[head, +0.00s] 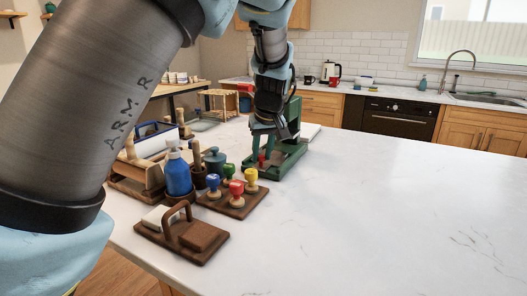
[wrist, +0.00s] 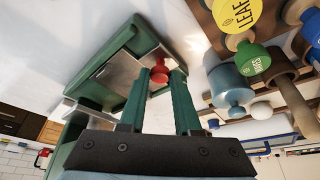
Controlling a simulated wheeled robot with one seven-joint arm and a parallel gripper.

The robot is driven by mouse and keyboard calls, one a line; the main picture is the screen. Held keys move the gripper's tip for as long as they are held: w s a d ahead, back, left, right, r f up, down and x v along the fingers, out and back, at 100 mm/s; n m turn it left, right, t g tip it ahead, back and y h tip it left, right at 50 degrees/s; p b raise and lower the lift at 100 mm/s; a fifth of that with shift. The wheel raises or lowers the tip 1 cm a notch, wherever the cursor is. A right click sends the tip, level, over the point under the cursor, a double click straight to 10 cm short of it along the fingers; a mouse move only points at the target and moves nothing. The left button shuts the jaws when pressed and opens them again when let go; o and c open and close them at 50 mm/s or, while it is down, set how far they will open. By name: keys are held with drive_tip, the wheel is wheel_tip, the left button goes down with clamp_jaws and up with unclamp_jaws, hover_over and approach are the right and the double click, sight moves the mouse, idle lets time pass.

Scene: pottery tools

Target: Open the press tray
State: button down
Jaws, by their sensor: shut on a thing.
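The green press (head: 291,160) stands upright on the white counter, with its low base toward me. In the wrist view its green frame (wrist: 95,62) surrounds a grey metal plate. A red knob (wrist: 159,76) sits at the near side of the press and also shows in the head view (head: 262,158). My gripper (wrist: 165,84) is shut on the red knob, its two green fingers on either side of it. The arm partly hides the press in the head view, and I cannot tell how far the tray is out.
A wooden board (head: 236,207) with several coloured stamps lies just left of the press. The counter (head: 390,210) to the right is clear.

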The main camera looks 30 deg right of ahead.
drive_tip(key=c, duration=0.6)
unclamp_jaws()
drive_tip(key=b+v, duration=0.1)
drive_tip(key=v, duration=0.9)
drive_tip(key=shift+s+r, duration=0.15)
drive_tip(key=shift+r, duration=0.2)
drive_tip(key=shift+a, duration=0.1)
